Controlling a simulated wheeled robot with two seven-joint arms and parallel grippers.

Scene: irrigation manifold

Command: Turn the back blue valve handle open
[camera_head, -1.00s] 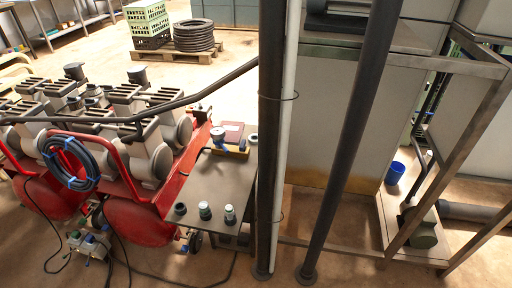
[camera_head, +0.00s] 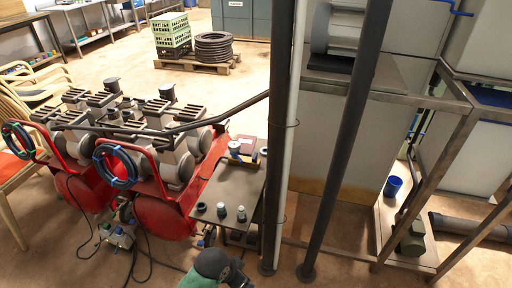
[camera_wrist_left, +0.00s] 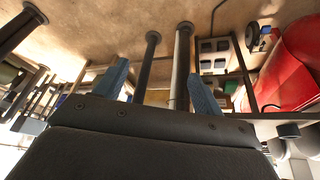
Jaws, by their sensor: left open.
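A thin blue handle-like bar (camera_head: 458,12) shows at the top right edge of the head view, by the tall pale tanks. It is partly cut off, and I cannot tell whether it is the back blue valve handle or how it is turned. No valve handle can be made out in the left wrist view. My left gripper (camera_wrist_left: 156,72) is open in the left wrist view, its two blue fingers apart with nothing held between them. Poles and floor show beyond the fingers. My right gripper is in neither view.
Two dark upright poles (camera_head: 340,150) stand in front of a metal frame (camera_head: 452,150). A small table (camera_head: 238,185) with fittings and red compressors (camera_head: 165,215) stand left. Open floor lies behind the compressors.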

